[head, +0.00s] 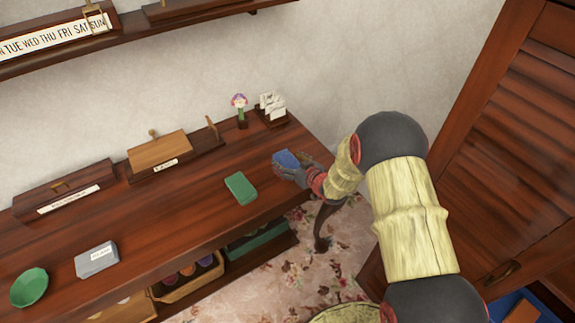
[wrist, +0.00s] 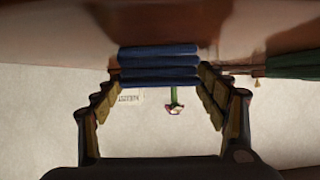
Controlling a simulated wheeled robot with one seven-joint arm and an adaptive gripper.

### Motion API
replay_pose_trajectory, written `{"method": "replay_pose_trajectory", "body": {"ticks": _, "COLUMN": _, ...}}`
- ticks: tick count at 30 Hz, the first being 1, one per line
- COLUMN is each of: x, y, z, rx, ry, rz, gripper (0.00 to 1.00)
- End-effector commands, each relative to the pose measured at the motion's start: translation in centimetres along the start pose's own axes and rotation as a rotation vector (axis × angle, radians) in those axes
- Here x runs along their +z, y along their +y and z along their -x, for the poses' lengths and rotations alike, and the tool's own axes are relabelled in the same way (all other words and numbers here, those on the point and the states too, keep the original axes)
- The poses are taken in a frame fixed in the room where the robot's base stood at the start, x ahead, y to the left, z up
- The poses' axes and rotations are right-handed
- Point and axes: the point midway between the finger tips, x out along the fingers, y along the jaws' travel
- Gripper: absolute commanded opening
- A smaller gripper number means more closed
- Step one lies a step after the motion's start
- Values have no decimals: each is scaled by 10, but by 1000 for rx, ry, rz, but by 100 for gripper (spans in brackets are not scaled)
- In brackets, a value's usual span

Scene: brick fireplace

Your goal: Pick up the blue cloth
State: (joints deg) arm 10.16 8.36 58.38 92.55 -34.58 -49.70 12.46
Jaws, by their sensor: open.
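The blue cloth (head: 288,158) is a folded stack near the right end of the wooden desk top. In the wrist view the cloth (wrist: 160,66) shows its layered folded edge, centred between the fingertips. My gripper (head: 293,172) is at the cloth, reaching in from the right over the desk. In the wrist view my gripper (wrist: 161,80) is open, with one finger on each side of the cloth and visible gaps. My fingers partly hide the cloth in the head view.
A green folded item (head: 240,187) lies left of the cloth. A small flower (head: 240,107) and a card holder (head: 271,107) stand behind it, near the wall. A wooden box (head: 160,151), grey box (head: 97,260) and green bowl (head: 29,287) are farther left. A louvred door (head: 500,150) stands at right.

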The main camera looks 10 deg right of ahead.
Motion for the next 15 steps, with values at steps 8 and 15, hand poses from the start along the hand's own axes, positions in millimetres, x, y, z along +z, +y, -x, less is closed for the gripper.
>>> {"method": "replay_pose_trajectory", "body": {"ticks": 8, "x": 0, "y": 0, "z": 1, "rx": 0, "ry": 0, "rz": 0, "gripper": 65}}
{"method": "replay_pose_trajectory", "body": {"ticks": 15, "x": 0, "y": 0, "z": 1, "rx": 0, "ry": 0, "rz": 0, "gripper": 51}}
